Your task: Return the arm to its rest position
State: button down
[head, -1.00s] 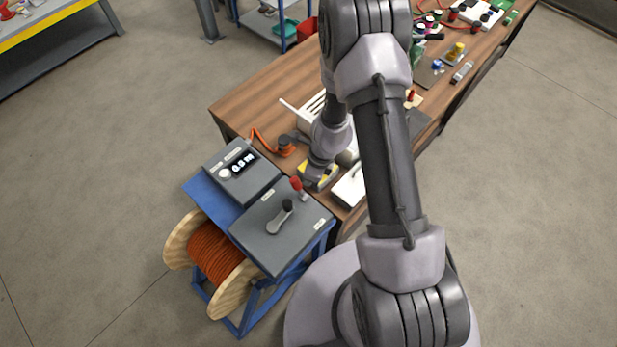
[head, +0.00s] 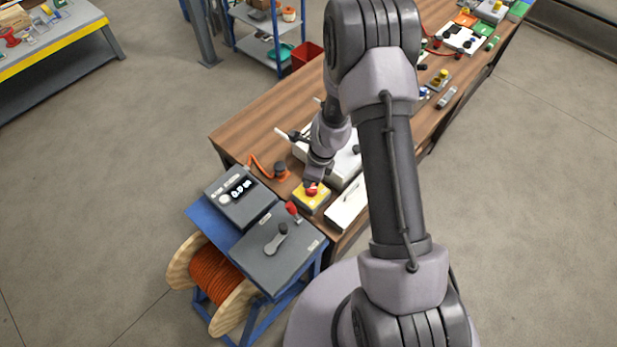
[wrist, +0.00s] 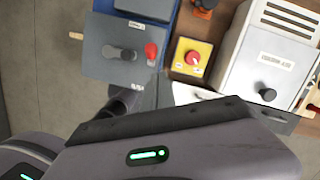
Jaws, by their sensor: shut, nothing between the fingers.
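My gripper (head: 314,177) is small and dark in the head view, at the end of my bent arm. It appears just above or behind the yellow box (head: 307,202) with a red button (head: 312,189); the gap is hard to judge. No object shows in its jaws.
A grey lever box (head: 281,240) with a red handle and a display box (head: 240,190) stand on a blue frame with an orange cable reel (head: 215,275). A white enclosure (wrist: 262,62) is right of the yellow box. The wooden table (head: 260,110) is clear at its far left.

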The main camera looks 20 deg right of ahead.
dwell(0.3)
jog(key=s+a+r+n+t+b, duration=0.25)
jog(key=a+r+n+b, duration=0.45)
jog(key=b, duration=1.1)
jog(key=s+d+f+n+t+b, duration=0.1)
jog(key=s+n+t+b, duration=0.1)
jog(key=s+n+b, duration=1.1)
jog(key=s, duration=0.4)
jog(key=shift+s+d+b, duration=0.3)
